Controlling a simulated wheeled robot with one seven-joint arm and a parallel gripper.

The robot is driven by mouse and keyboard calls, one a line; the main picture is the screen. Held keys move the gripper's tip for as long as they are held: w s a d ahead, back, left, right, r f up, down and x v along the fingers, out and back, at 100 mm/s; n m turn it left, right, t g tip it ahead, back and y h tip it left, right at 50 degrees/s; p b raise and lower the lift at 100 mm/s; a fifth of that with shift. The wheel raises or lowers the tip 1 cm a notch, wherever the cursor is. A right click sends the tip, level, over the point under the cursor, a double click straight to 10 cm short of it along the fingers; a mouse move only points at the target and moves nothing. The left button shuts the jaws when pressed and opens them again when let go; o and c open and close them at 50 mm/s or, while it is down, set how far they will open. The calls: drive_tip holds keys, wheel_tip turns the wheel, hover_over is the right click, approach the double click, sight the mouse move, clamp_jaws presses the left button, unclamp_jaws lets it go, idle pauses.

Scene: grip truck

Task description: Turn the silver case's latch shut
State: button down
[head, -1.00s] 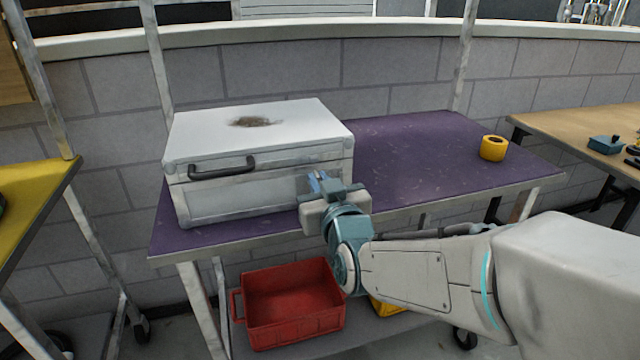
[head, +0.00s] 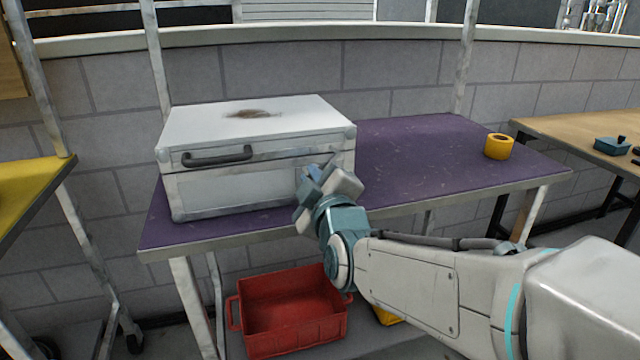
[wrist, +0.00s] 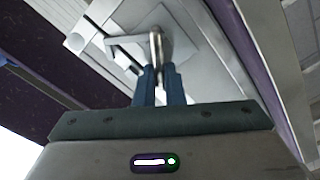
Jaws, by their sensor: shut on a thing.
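The silver case (head: 245,185) stands on the purple-topped table with its lid down and a dark handle on its front. My gripper (head: 313,174) is at the right part of the case's front, and its roll is tilted. In the wrist view, the two blue fingers of my gripper (wrist: 160,84) are shut on the case's latch (wrist: 157,46), a small metal piece on a pale square plate. In the head view the gripper hides the latch. I cannot tell how far the latch is turned.
The purple table (head: 420,150) is clear right of the case, except for a yellow tape roll (head: 498,146). A red crate (head: 292,312) sits below the table. A yellow-topped table (head: 30,195) is at left and a wooden table (head: 575,128) at right.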

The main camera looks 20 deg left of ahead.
drive_tip(key=n+b, duration=0.1)
drive_tip(key=n, duration=0.1)
drive_tip(key=f+n+b, duration=0.1)
drive_tip(key=n+b, duration=0.1)
drive_tip(key=shift+a, duration=0.1)
drive_tip(key=shift+s+a+f+n+b, duration=0.1)
drive_tip(key=shift+n+b, duration=0.9)
drive_tip(key=shift+n, duration=0.6)
drive_tip(key=c, duration=1.5)
unclamp_jaws()
